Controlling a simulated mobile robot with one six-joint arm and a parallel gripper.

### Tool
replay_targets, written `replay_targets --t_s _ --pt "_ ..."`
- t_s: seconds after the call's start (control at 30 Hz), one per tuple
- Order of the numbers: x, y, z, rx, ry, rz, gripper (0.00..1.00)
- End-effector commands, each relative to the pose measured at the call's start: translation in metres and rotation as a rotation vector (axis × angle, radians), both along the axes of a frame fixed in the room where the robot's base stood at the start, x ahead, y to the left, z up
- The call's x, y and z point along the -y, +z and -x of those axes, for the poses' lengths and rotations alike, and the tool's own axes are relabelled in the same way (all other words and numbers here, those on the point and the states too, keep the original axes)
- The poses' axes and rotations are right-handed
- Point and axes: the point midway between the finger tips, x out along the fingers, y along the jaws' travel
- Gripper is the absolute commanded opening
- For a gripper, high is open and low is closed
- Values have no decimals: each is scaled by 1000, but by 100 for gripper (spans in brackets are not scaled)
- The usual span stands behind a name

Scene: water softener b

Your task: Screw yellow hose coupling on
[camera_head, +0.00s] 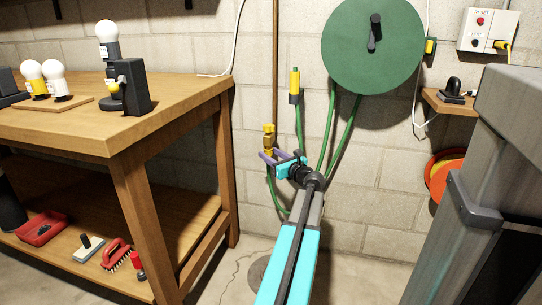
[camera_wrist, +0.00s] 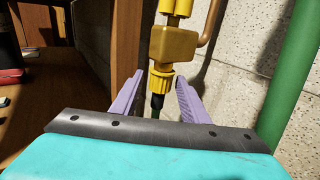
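A yellow ribbed hose coupling (camera_wrist: 160,82) sits upright directly under a brass-yellow tap body (camera_wrist: 174,48) on a copper pipe. Whether it is threaded on or only touching, I cannot tell. A black hose end (camera_wrist: 157,103) hangs below the coupling. In the head view the tap (camera_head: 269,132) stands out from the block wall, and a green hose (camera_head: 272,187) hangs below it. My gripper (camera_wrist: 158,88) is open, with its purple fingers on either side of the coupling and visible gaps to both. In the head view my gripper (camera_head: 274,159) is just below the tap.
A wooden workbench (camera_head: 170,92) stands at the left. A yellow-and-black hose fitting (camera_head: 294,85) is near the wall on a green hose, beside a green hose reel (camera_head: 365,45). A grey cabinet (camera_head: 485,170) fills the right. A thick green hose (camera_wrist: 293,65) is close at the right in the wrist view.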

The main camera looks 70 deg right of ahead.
Motion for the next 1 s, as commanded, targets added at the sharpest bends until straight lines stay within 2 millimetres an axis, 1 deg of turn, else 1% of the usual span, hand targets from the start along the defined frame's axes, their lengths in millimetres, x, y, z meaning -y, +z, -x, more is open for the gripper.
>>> replay_targets --t_s 0.27,0.53,0.8,1.0 --pt "0 0 0 0 -2 0 44" --pt "0 -8 1 0 -3 0 44" --pt "0 -7 1 0 -4 0 44" --pt "-4 -7 -1 0 -82 0 44"
